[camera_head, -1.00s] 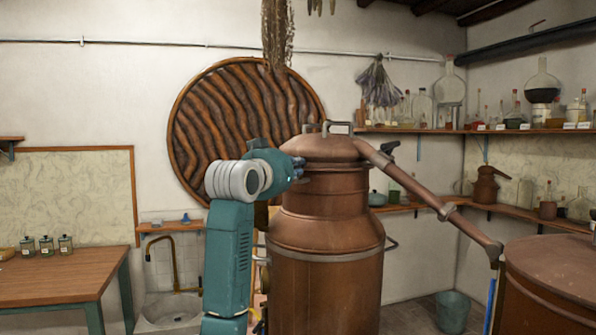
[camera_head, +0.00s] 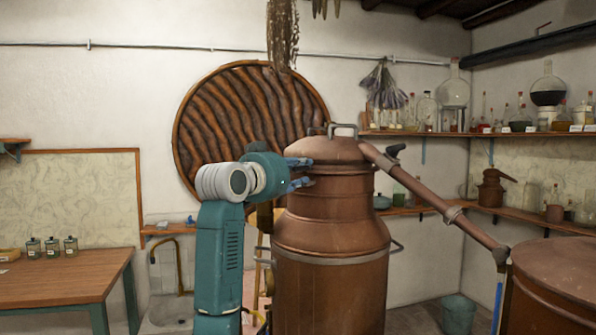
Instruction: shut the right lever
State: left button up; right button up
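The copper still (camera_head: 330,235) stands in the middle, with a domed lid (camera_head: 330,150) and a handle on top. A dark lever-like handle (camera_head: 396,150) sticks out and up at the right of the lid, beside the slanting copper pipe; I take it for the right lever. Its lower part is hidden behind the lid and pipe. My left gripper (camera_head: 300,173) is at the left side of the lid, its two blue fingers spread apart, with nothing seen between them. I cannot tell whether the fingers touch the still. My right gripper is out of view.
The slanting copper pipe (camera_head: 435,200) runs down to a second copper vessel (camera_head: 555,275) at the right. A wooden table (camera_head: 60,280) with jars stands at the left. Shelves of glassware (camera_head: 510,130) line the right corner. A bucket (camera_head: 458,312) stands on the floor.

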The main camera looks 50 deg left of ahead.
pick_arm(q)
jog(key=shift+s+d+r, duration=0.1)
jog(key=shift+s+r, duration=0.05)
jog(key=shift+s, duration=0.35)
jog(key=v, duration=1.1)
